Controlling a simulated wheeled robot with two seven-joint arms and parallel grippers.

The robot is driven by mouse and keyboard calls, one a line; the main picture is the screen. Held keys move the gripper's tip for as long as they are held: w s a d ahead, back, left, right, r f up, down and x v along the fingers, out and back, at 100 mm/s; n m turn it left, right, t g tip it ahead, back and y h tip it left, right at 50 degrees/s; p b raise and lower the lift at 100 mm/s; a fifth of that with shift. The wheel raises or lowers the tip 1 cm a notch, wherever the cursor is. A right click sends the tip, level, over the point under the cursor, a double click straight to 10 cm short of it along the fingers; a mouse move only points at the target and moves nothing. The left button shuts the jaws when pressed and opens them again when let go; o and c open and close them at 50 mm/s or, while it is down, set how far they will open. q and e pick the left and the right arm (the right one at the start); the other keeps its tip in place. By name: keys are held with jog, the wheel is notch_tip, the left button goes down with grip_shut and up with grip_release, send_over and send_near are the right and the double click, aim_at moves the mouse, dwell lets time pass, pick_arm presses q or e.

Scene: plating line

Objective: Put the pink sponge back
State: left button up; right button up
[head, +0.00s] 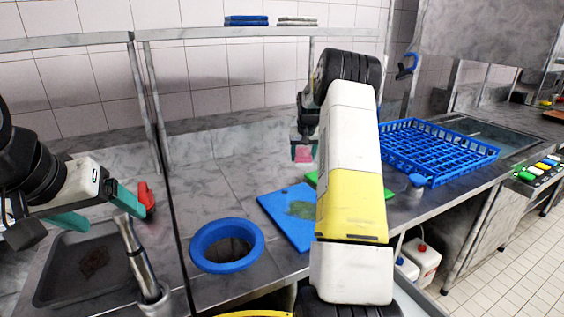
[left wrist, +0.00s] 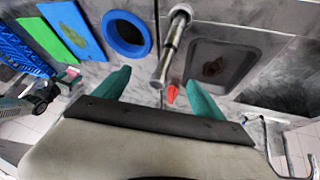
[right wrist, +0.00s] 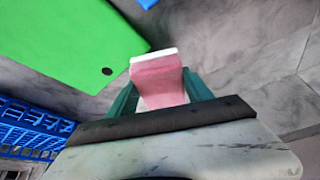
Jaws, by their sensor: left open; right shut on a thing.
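The pink sponge (head: 303,154) is in my right gripper (head: 304,146), held up over the back of the counter. In the right wrist view the sponge (right wrist: 160,82) is pink with a white edge at its far end, and sits between the two teal fingers of the right gripper (right wrist: 161,97). My left gripper (head: 97,212) is open over the left of the counter, near a red object (head: 146,198).
A blue ring (head: 261,243) surrounds a hole in the counter. A blue board (head: 277,207) and a green board (right wrist: 75,45) lie right of it. A blue rack (head: 440,150) stands further right. A metal tap (head: 138,255) rises beside a dark basin (head: 50,285). Folded cloths (head: 247,20) lie on the shelf.

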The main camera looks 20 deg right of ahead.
jog(key=shift+w+a+f, duration=0.1)
jog(key=shift+w+a, duration=0.3)
jog(key=shift+a, duration=0.1)
jog(key=shift+w+a+f, duration=0.15)
jog(key=shift+f, duration=1.6)
jog(key=shift+f, duration=0.1)
jog(key=shift+f, duration=0.25)
jog(key=o, duration=1.3)
jog(key=shift+f, duration=0.1)
